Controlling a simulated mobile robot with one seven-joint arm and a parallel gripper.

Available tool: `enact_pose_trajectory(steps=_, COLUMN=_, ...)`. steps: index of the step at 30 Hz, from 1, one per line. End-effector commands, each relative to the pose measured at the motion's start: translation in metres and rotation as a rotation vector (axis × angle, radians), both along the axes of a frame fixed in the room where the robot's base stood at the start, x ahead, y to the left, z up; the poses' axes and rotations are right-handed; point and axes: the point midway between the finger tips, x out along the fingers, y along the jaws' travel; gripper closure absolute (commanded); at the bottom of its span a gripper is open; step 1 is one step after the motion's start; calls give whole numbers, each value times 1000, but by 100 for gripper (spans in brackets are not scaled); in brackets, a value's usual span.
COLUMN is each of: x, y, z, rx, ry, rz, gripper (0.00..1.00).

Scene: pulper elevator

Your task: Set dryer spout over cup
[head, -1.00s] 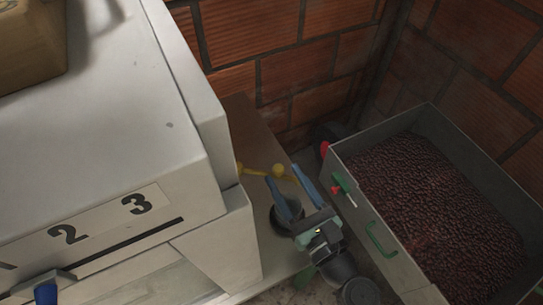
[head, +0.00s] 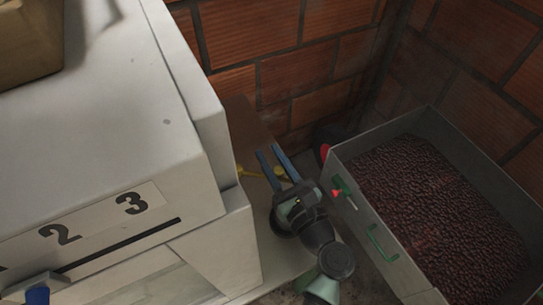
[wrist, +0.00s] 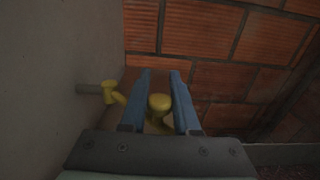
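The yellow dryer spout shows beside the white machine in the head view, with its elbow (head: 240,170) at the machine's side and a rounded end (head: 279,172) near my fingers. In the wrist view, the yellow elbow (wrist: 109,92) joins a grey stub on the left wall. The rounded yellow end (wrist: 159,103) appears between my two blue fingers, with gaps on both sides. My gripper (head: 269,151) is open, its fingers pointing toward the brick wall.
The white machine (head: 120,110), numbered 2 and 3, fills the left. A grey metal bin (head: 385,250) of dark red cherries, with green handles and red knobs, stands close on the right. A brick wall (head: 300,60) closes the back. The ledge between is narrow.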

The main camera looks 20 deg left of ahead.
Motion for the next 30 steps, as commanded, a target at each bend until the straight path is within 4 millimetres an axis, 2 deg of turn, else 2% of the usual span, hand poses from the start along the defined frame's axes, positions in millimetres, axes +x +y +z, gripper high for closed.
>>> enact_pose_trajectory(steps=1, x=0, y=0, z=0, rx=0, ry=0, rz=0, gripper=93)
enact_pose_trajectory(steps=2, x=0, y=0, z=0, rx=0, ry=0, rz=0, gripper=99)
enact_pose_trajectory(steps=3, x=0, y=0, z=0, rx=0, ry=0, rz=0, gripper=100)
enact_pose_trajectory(steps=30, x=0, y=0, z=0, rx=0, ry=0, rz=0, gripper=100)
